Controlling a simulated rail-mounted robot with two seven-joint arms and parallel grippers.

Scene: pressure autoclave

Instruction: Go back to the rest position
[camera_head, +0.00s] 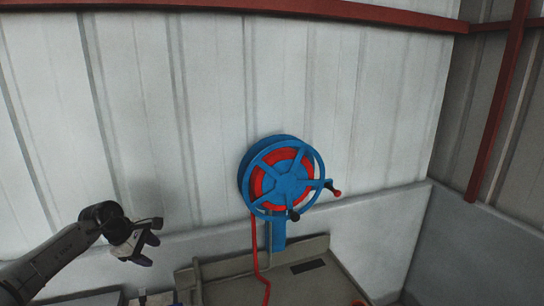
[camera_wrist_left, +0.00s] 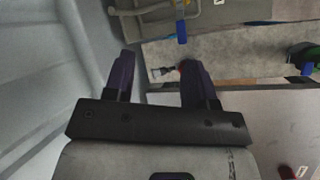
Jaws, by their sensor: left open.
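My left gripper (camera_head: 148,252) is at the lower left of the head view, on the arm that comes in from the left. It is in front of the pale wall, to the left of the blue reel and apart from it. In the left wrist view its two dark fingers (camera_wrist_left: 158,80) stand wide apart, with nothing held between them. My right gripper shows in neither view.
A blue and red wheel-shaped reel (camera_head: 285,182) with small handles is at the wall. A red hose hangs from it over a grey-brown bench (camera_head: 222,268). Red beams (camera_head: 330,10) cross the wall. The wall left of the reel is bare.

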